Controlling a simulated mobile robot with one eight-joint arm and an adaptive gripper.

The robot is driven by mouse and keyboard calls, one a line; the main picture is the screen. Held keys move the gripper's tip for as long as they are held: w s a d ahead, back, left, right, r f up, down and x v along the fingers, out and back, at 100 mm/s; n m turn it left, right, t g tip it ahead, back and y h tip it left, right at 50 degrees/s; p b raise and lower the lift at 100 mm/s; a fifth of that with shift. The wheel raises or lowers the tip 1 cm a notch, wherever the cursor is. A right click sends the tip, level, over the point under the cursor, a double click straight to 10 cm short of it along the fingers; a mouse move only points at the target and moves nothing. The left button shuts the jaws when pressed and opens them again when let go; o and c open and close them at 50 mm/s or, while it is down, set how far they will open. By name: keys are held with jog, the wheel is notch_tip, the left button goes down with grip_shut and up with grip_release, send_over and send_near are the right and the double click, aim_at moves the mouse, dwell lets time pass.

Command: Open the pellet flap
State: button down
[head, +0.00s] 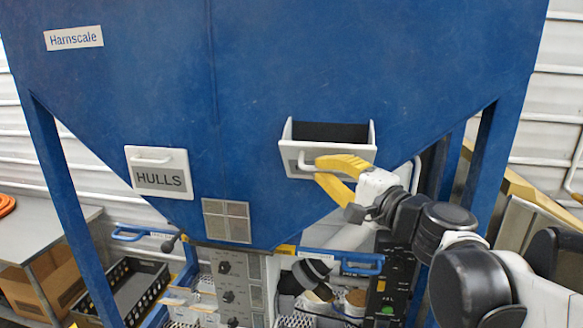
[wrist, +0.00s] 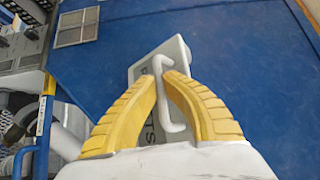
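The right-hand flap (head: 300,150) on the blue hopper is tilted out at its top, with a dark opening behind it and white side walls showing. Its label is mostly covered; a few letters show on the flap (wrist: 183,54) in the wrist view. The white bar handle (wrist: 170,112) runs between the yellow fingers of my gripper (wrist: 166,77). They are closed around the handle near one end. In the head view, my gripper (head: 318,168) reaches the handle from the right. The left flap (head: 158,172), marked HULLS, lies flat against the hopper.
The blue hopper (head: 255,85) has slanted lower walls and blue legs. A grey control panel (head: 240,285) and a blue handle bar (head: 345,262) are below. A black crate (head: 133,285) and a workbench stand at the lower left. Boards lean at the right.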

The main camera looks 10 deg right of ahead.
jog(key=c, duration=1.5)
grip_release()
jog(key=shift+w, duration=0.15)
jog(key=v, duration=1.2)
jog(key=shift+c, duration=0.5)
